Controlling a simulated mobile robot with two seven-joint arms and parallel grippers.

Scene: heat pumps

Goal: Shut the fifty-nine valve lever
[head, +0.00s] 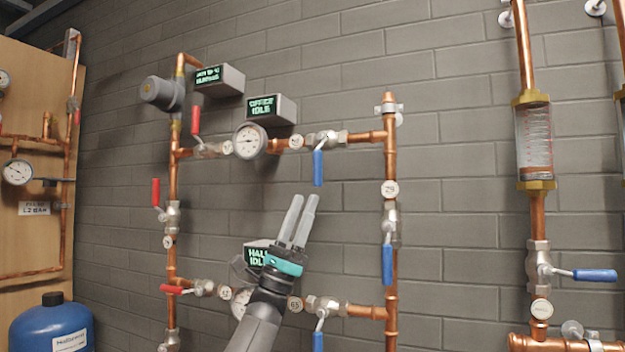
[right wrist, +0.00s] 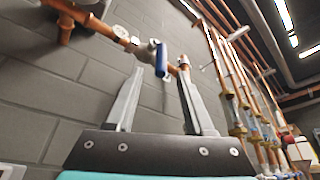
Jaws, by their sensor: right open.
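A blue valve lever (head: 318,168) hangs straight down from a silver valve on the upper copper pipe. The small round tag (head: 296,142) beside it is too small to read surely. Another tag (head: 390,188), which looks like 29 or 59, sits on the right vertical pipe above a second hanging blue lever (head: 387,265). I cannot tell for certain which lever is fifty-nine. My right gripper (head: 304,202) is open and empty, its fingertips just below the upper blue lever. In the right wrist view that lever (right wrist: 161,60) shows beyond the fingers, apart from them. My left gripper is not in view.
A pressure gauge (head: 250,141) and display boxes (head: 271,109) are near the upper pipe. Red levers (head: 196,121) are on the left. A flow tube (head: 535,142) stands at right. Bare wall lies between the pipes.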

